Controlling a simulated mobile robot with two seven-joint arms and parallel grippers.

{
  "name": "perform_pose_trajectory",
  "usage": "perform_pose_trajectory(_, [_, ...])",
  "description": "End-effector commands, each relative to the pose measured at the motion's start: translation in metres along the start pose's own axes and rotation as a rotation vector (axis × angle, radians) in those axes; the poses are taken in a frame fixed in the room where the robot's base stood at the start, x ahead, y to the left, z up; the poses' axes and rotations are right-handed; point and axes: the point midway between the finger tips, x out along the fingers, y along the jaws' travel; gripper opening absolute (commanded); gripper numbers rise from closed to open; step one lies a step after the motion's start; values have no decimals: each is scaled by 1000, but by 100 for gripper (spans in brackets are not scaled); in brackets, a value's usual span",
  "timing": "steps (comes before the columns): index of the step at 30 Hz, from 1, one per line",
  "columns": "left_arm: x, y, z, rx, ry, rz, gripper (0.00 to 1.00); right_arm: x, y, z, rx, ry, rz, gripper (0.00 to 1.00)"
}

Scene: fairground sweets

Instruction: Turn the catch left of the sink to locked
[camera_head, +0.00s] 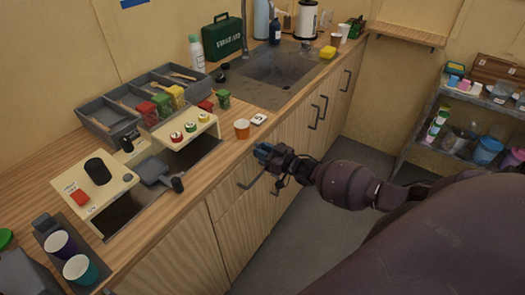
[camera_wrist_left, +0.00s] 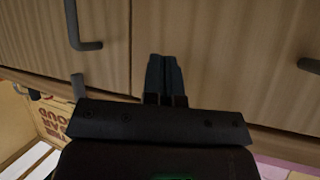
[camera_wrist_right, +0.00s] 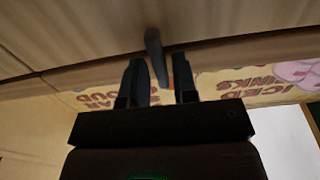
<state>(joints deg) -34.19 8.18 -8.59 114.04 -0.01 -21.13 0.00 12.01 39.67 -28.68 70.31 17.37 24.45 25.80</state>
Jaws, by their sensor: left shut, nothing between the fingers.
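The sink (camera_head: 285,68) is set in the counter at the back in the head view. A small white piece with a dark mark (camera_head: 259,118) sits at the counter's front edge, left of and nearer than the sink. It may be the catch; it is too small to read its setting. My right gripper (camera_head: 268,154) is in front of the cabinet fronts, below that piece. In the right wrist view my right gripper (camera_wrist_right: 160,78) is open, with a dark bar (camera_wrist_right: 155,50) showing beyond the fingers. My left gripper (camera_wrist_left: 165,72) is shut and empty, before wooden cabinet fronts.
An orange cup (camera_head: 242,129) stands beside the white piece. Grey bins (camera_head: 110,121), jars and a cream-coloured appliance (camera_head: 95,190) crowd the counter's left. Dark handles (camera_head: 323,106) stick out from the cabinets. A stocked shelf (camera_head: 430,150) is at right. The floor between is clear.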

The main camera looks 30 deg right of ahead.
Motion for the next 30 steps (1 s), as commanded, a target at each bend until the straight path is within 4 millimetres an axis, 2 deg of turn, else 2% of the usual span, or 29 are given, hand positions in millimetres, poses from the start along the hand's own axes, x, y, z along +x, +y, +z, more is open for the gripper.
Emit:
perform_pose_trajectory(1, [0, 0, 0, 0, 0, 0, 0, 0, 0, 0, 0, 0, 0, 34])
perform_pose_trajectory(2, [0, 0, 0, 0, 0, 0, 0, 0, 0, 0, -1, 0, 0, 38])
perform_pose_trajectory(10, [-1, 0, 2, -1, -4, -1, 0, 0, 0, 0, -2, 1, -1, 38])
perform_pose_trajectory(14, [-2, 0, 4, -1, -8, -1, 0, -6, 0, 0, -2, 0, -1, 38])
perform_pose_trajectory(30, [-2, 0, 4, -1, -7, -1, 0, -92, 0, 0, -2, -1, 0, 38])
